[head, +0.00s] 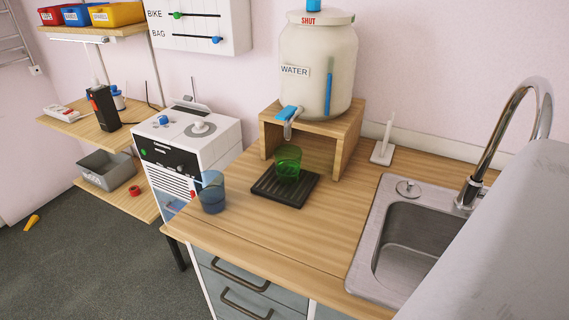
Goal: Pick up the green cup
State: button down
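The green cup (287,162) is see-through and stands upright on a black ridged drip tray (270,192) on the wooden counter. It is below and just in front of the blue-handled tap (289,113) of the water jar. A blue see-through cup (212,192) stands to its left near the counter's left edge. My gripper is not in view. A large grey shape at the lower right hides part of the sink and counter; I cannot tell what it is.
A cream water jar (318,62) stands on a wooden stand (346,140) behind the cup. A sink (385,235) with a tall curved faucet (486,140) is to the right. The counter (280,240) in front of the tray is clear. A white machine (188,145) stands left.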

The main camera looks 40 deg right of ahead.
aim_at(287, 172)
jog(key=l+z, duration=0.1)
jog(key=z, duration=0.25)
jog(key=i+l+z, duration=0.1)
jog(key=z, duration=0.6)
jog(key=i+l, duration=0.05)
